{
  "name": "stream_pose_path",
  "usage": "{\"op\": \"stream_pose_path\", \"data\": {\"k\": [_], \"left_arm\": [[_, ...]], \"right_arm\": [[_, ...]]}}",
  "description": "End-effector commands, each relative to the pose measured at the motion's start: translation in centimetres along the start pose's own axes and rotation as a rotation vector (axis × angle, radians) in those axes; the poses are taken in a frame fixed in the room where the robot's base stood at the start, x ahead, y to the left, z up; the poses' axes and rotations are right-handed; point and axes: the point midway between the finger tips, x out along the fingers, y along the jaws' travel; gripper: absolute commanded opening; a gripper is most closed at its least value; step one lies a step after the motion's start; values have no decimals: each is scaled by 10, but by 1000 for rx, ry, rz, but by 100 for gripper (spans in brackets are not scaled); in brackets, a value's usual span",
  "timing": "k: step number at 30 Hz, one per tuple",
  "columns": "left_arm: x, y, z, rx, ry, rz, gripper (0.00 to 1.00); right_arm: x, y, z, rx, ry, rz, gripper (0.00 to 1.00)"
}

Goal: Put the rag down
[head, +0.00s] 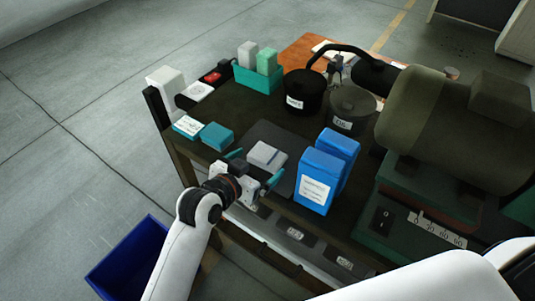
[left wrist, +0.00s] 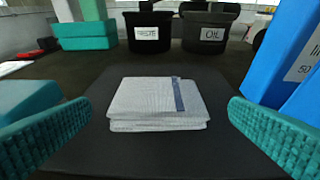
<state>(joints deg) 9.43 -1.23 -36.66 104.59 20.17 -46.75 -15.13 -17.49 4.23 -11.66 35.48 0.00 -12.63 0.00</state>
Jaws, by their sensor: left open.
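The rag (head: 267,155) is a folded pale grey cloth with a dark blue stripe. It lies flat on a dark mat (head: 268,137) on the bench top. In the left wrist view the rag (left wrist: 158,104) sits between the two teal fingers but touches neither. My left gripper (head: 254,169) is open and empty at the near edge of the mat, with its fingers spread on either side of the rag. In the left wrist view the open fingertips of my left gripper (left wrist: 158,118) show wide apart. My right gripper is not seen.
Two blue boxes (head: 315,181) stand close right of the mat. Teal blocks (head: 217,136) lie to its left. A black pot (head: 303,93) and a grey pot labelled OIL (head: 351,107) stand behind. A green machine (head: 430,115) fills the right. A blue bin (head: 130,262) is on the floor.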

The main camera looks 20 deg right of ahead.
Motion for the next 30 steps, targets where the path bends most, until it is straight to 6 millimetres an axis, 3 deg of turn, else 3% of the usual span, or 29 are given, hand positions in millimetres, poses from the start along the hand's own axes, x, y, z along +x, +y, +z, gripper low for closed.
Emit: {"op": "stream_pose_path", "data": {"k": [7, 16, 26, 30], "left_arm": [[16, 0, 4, -2, 1, 0, 100], [52, 2, 6, -2, 1, 1, 100], [58, 2, 5, -1, 0, 2, 100], [57, 2, 5, -1, 0, 2, 79]], "right_arm": [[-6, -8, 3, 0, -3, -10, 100], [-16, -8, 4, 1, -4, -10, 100], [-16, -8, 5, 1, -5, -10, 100], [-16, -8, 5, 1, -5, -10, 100]]}}
